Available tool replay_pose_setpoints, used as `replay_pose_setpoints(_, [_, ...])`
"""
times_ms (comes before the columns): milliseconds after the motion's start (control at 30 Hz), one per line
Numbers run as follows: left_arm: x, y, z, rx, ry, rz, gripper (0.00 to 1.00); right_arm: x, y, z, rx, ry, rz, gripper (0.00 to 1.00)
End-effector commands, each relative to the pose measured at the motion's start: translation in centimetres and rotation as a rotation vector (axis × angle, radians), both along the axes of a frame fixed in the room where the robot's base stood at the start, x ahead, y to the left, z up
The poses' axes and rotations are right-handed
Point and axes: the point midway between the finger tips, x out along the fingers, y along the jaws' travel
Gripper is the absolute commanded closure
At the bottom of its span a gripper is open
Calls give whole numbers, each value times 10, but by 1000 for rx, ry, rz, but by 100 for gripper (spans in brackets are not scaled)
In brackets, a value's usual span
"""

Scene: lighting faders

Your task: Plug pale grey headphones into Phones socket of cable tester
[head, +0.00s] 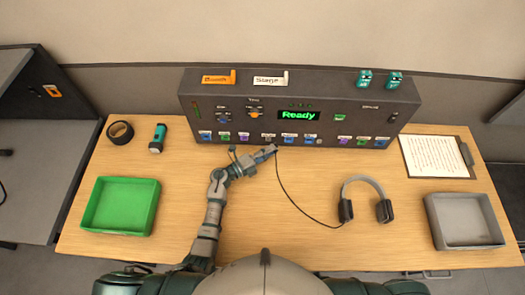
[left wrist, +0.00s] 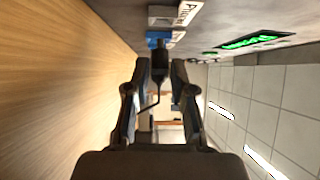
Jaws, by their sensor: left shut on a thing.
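The headphones (head: 384,210), with a pale grey band and dark ear cups, lie on the table right of centre. A thin dark cable (head: 299,207) runs from them to my left gripper (head: 270,150). That gripper is shut on the dark plug (left wrist: 159,62), close to the lower front of the cable tester (head: 240,112). In the left wrist view the plug points at a blue socket (left wrist: 157,37); whether its tip touches or enters is unclear. A label reading like "Phone" (left wrist: 188,12) shows near a pale socket (left wrist: 160,16). The tester's screen reads "Ready" (head: 298,115). My right gripper is not seen.
A green tray (head: 88,218) stands left and a grey tray (head: 430,220) right. Black tape (head: 120,131) and a torch (head: 157,138) lie back left, a clipboard (head: 436,157) back right. Orange and white tags and two teal items stand on the tester. Front-middle table is clear.

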Motion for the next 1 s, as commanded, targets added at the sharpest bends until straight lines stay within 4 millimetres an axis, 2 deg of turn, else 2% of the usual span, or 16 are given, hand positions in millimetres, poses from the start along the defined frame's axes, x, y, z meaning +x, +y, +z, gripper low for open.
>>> replay_pose_setpoints(333, [0, 12, 0, -13, 1, 1, 100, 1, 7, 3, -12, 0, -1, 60])
replay_pose_setpoints(767, [0, 6, 0, -1, 0, 1, 100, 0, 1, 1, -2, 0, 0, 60])
replay_pose_setpoints(1000, [0, 16, 0, -6, 0, 1, 100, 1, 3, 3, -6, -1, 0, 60])
